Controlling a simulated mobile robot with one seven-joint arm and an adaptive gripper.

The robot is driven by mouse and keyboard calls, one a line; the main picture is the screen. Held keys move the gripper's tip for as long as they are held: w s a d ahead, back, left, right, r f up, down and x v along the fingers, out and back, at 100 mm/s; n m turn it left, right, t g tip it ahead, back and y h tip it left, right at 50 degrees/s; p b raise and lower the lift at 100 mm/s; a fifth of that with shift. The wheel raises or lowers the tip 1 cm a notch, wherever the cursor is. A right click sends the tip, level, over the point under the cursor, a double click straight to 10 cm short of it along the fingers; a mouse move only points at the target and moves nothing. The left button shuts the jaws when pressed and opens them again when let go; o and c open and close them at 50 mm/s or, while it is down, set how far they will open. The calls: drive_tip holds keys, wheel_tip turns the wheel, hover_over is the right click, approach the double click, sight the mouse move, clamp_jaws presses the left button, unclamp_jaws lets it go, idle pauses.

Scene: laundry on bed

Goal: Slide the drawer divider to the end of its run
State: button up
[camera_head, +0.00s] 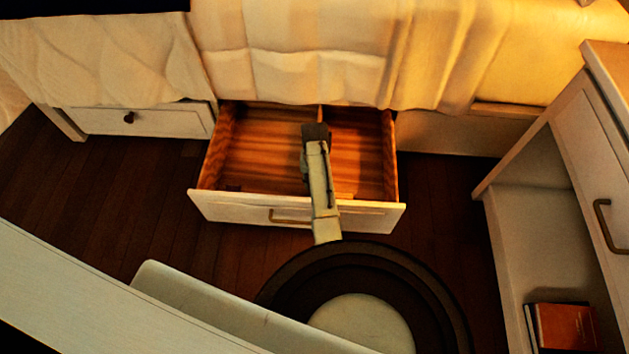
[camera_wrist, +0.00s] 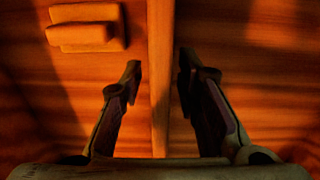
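An open drawer (camera_head: 240,208) with a white front and orange wood inside juts out from under the bed. The divider (camera_head: 320,113) is a thin upright wooden strip that splits the drawer into a wider left part and a narrower right part. My gripper (camera_head: 316,130) reaches down into the drawer over it and hides much of it. In the wrist view my gripper (camera_wrist: 158,78) is open, with one finger on each side of the divider (camera_wrist: 160,95). A gap shows between the strip and each fingertip.
A small stepped wooden block (camera_wrist: 86,28) lies left of the divider in the wrist view. The bed cover (camera_head: 300,60) hangs over the drawer's back. A closed drawer (camera_head: 150,122) is at left. A white cabinet (camera_head: 540,150) stands at right. Dark floor (camera_head: 100,190) is bare at left.

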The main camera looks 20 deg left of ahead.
drive_tip(key=shift+f, duration=0.3)
drive_tip(key=shift+c, duration=0.5)
clamp_jaws()
